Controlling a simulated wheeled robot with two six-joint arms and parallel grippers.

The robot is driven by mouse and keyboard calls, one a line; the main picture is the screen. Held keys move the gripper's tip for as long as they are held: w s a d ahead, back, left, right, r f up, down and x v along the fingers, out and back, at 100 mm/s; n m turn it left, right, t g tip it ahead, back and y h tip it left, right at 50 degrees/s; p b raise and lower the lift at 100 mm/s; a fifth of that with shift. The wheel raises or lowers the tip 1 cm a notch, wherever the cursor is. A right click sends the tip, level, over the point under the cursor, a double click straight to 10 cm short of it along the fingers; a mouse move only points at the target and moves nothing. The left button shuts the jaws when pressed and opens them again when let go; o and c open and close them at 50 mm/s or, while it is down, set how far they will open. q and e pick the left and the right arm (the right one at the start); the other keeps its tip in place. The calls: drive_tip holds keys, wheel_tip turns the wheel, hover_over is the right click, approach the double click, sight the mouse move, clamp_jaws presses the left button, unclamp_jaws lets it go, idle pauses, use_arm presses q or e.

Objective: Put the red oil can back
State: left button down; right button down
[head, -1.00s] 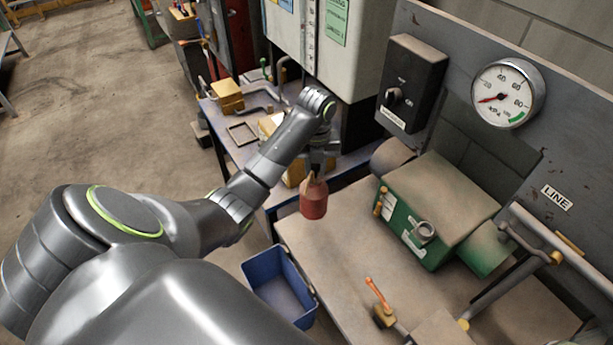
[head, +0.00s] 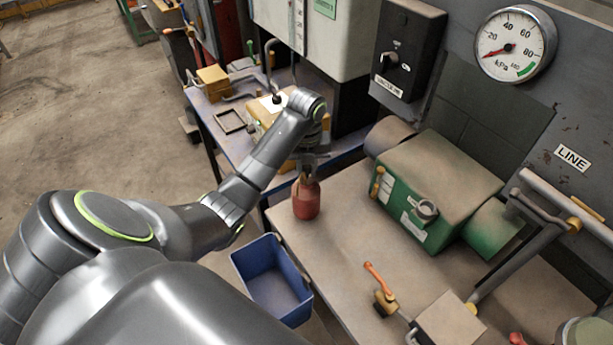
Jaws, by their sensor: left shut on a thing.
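The red oil can (head: 306,201) is upright at the far left corner of the workbench (head: 335,240). My left gripper (head: 308,174) is shut on the top of the can from above. The can's base is at or just above the bench top; I cannot tell whether it touches. The gripper's fingers are small and partly hidden by the wrist. My right gripper is not in view.
A blue bin (head: 272,281) hangs at the bench's left edge. A green machine (head: 436,190) stands to the right of the can. A valve with an orange lever (head: 376,279) is nearer me. Bare bench lies between them.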

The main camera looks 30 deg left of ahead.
use_arm(q)
drive_tip(key=shift+f, duration=0.85)
drive_tip(key=c, duration=1.3)
unclamp_jaws()
drive_tip(key=shift+f, duration=0.15)
drive_tip(key=shift+o, duration=0.2)
